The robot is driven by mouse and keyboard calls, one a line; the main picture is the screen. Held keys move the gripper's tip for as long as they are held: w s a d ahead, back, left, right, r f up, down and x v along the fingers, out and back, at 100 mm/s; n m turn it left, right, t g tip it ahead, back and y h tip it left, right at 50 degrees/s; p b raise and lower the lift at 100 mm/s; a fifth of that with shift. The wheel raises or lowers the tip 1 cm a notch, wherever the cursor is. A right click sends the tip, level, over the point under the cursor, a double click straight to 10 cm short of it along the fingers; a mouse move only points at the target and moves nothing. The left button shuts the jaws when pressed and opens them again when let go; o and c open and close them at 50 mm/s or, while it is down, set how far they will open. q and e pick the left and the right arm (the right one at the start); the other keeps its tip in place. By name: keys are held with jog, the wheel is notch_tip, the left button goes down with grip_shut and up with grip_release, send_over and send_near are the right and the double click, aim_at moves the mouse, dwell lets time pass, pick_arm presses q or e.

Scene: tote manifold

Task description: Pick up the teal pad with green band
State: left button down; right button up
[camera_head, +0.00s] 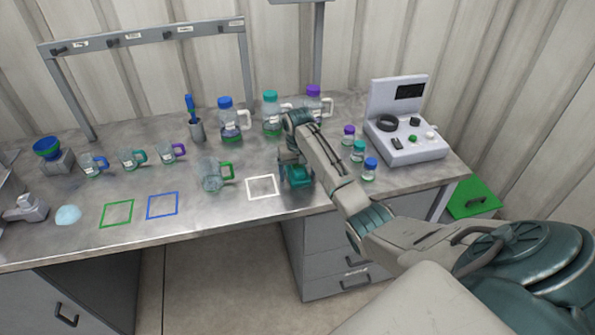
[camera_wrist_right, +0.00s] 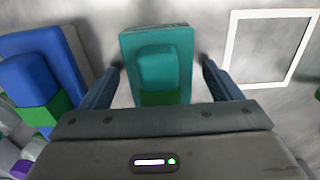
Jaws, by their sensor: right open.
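The teal pad with green band (camera_wrist_right: 157,45) lies on the bench in the right wrist view, a flat teal block with a raised teal grip and a green strip at its near end. My right gripper (camera_wrist_right: 159,66) is open, with one finger on each side of the pad and a gap visible at each. In the head view the right gripper (camera_head: 296,178) is low over the bench beside the white square, with teal showing at the jaws; the arm hides part of that spot. My left gripper is not in view.
A blue pad with green band (camera_wrist_right: 35,80) lies close beside, left in the wrist view. The white outlined square (camera_head: 262,187) is empty. Small capped jars (camera_head: 369,169) stand right of the arm, bottles (camera_head: 229,120) behind, and a clear mug (camera_head: 211,176) to the left.

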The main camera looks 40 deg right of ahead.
aim_at(298, 167)
jog(key=c, duration=1.1)
jog(key=shift+w, duration=0.1)
jog(key=shift+r+b, duration=0.45)
jog(key=shift+r, duration=0.1)
jog(key=shift+s+a+r+b, duration=0.15)
jog(key=shift+r+b, duration=0.15)
jog(key=shift+r, duration=0.25)
jog(key=shift+s+r+b, duration=0.1)
jog(key=shift+r+b, duration=0.2)
jog(key=shift+r, duration=0.25)
jog(key=s+a, duration=0.1)
jog(key=s, duration=0.1)
jog(key=s+a+b, duration=0.1)
jog(key=s, duration=0.1)
jog(key=shift+a+r, duration=0.2)
jog(key=shift+a, duration=0.15)
jog(key=shift+s+a+r+p, duration=0.3)
jog(key=shift+s+p, duration=0.15)
jog(key=shift+p, duration=0.15)
jog(key=shift+s+a+r+p, duration=0.2)
jog(key=shift+s+r+p, duration=0.15)
jog(key=shift+p, duration=0.25)
jog(key=s+a+p, duration=0.1)
jog(key=s, duration=0.1)
jog(key=s+a+p, duration=0.2)
jog(key=s, duration=0.1)
jog(key=s+a+p, duration=0.1)
jog(key=s, duration=0.1)
jog(key=shift+s+a, duration=0.2)
jog(key=shift+a, duration=0.2)
